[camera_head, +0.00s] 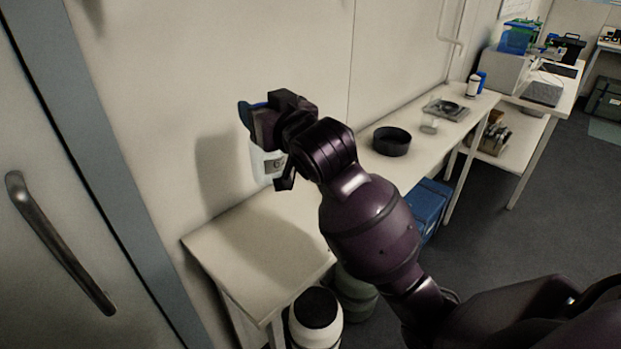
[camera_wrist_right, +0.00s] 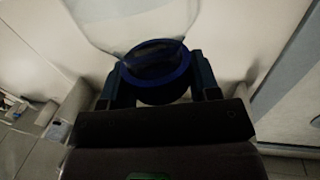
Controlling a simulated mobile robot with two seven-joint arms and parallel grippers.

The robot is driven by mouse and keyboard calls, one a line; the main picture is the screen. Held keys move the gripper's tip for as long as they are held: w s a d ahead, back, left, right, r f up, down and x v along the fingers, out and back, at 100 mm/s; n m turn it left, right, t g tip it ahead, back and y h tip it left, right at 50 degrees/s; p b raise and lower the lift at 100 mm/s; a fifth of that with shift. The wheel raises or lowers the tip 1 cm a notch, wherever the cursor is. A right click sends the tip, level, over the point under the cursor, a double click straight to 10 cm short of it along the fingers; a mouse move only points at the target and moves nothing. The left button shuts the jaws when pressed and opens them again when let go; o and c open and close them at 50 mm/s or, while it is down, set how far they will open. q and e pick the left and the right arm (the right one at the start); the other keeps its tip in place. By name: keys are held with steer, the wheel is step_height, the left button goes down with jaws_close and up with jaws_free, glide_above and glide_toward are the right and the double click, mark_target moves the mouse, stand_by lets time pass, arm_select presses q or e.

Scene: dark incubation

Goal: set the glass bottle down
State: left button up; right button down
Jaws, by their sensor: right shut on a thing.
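My right gripper (camera_head: 266,124) is shut on the glass bottle at its blue cap. The cap (camera_wrist_right: 158,68) sits between the two fingers in the right wrist view, with the bottle's pale, see-through body beyond it. In the head view, the bottle's pale body (camera_head: 259,163) hangs below the gripper, partly hidden by the gripper and wrist. It is close to the wall, over the near part of the white table (camera_head: 262,240). Whether its base touches the tabletop is hard to tell. My left gripper is not in view.
The table's near end is bare. A black round dish (camera_head: 391,141) stands farther along, with a small clear container (camera_head: 429,125) and a flat device (camera_head: 447,109) beyond. A white container with a black lid (camera_head: 316,316) and a blue box (camera_head: 428,208) are below. A door (camera_head: 60,200) is left.

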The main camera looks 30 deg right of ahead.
glide_above(271, 177)
steer(key=w, duration=0.3)
steer(key=f, duration=0.4)
steer(key=d+f, duration=0.1)
steer(key=shift+s+f+b, duration=0.2)
steer(key=shift+f+b, duration=0.1)
steer(key=shift+f, duration=0.1)
step_height(271, 177, down, 8)
steer(key=shift+w+a+f+b, duration=0.1)
steer(key=shift+f+b, duration=0.05)
steer(key=shift+b, duration=0.3)
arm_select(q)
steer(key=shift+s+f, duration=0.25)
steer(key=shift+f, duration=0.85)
arm_select(e)
step_height(271, 177, down, 4)
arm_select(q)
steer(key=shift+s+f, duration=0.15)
arm_select(e)
steer(key=shift+f, duration=0.1)
steer(key=shift+c, duration=1.8)
jaws_free()
steer(key=shift+f, duration=0.1)
